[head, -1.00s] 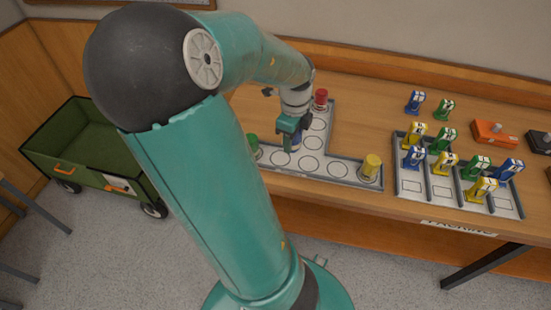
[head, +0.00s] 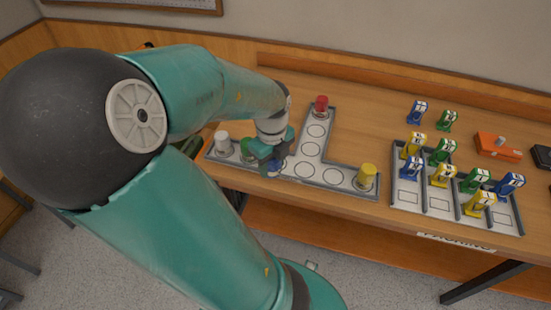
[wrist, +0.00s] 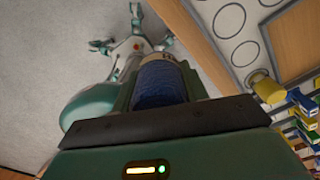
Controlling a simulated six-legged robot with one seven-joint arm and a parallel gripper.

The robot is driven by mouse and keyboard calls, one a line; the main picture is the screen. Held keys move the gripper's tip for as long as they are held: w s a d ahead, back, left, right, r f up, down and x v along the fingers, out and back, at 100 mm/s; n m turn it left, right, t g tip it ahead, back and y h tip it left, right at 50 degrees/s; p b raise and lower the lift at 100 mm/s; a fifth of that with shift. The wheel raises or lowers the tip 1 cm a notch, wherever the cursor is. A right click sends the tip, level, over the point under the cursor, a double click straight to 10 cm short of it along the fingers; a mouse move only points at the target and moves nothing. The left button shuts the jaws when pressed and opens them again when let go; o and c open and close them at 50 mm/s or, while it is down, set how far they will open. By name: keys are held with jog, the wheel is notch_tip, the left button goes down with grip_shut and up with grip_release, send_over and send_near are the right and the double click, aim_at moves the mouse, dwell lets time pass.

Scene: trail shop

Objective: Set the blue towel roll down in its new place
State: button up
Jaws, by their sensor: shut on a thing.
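The blue towel roll (wrist: 160,85) is held in my gripper in the wrist view, with a pale band at its far end. In the head view my gripper (head: 272,168) is shut on it over the front row of the tray (head: 345,166), just right of the green roll (head: 247,148). The roll is mostly hidden there, and I cannot tell whether it touches the tray. The T-shaped tray has printed circles. A white roll (head: 221,141) stands at its left end, a red roll (head: 321,105) at its back end and a yellow roll (head: 367,174) at its right end.
A divided tray (head: 438,204) with several blue, green and yellow bottle-like items stands to the right. Loose items (head: 446,121) and an orange box (head: 498,148) lie behind it. Circles right of my gripper and up the stem are empty.

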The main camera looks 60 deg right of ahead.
jog(key=w+d+f, duration=0.1)
jog(key=d+f, duration=0.2)
jog(key=d, duration=0.1)
jog(key=w+d+f, duration=0.1)
jog(key=d+f, duration=0.1)
jog(key=d, duration=0.1)
jog(key=w+d+f, duration=0.2)
jog(key=d+f, duration=0.1)
jog(key=d, duration=0.1)
jog(key=shift+w+d+f, duration=0.1)
jog(key=shift+d+f, duration=0.2)
jog(key=shift+d, duration=0.05)
jog(key=shift+w+d+f, duration=0.1)
jog(key=shift+d+f, duration=0.25)
jog(key=shift+f, duration=0.1)
jog(key=shift+w+f, duration=0.1)
jog(key=shift+f, duration=1.45)
jog(key=shift+f, duration=0.1)
jog(key=o, duration=0.7)
jog(key=shift+o, duration=0.2)
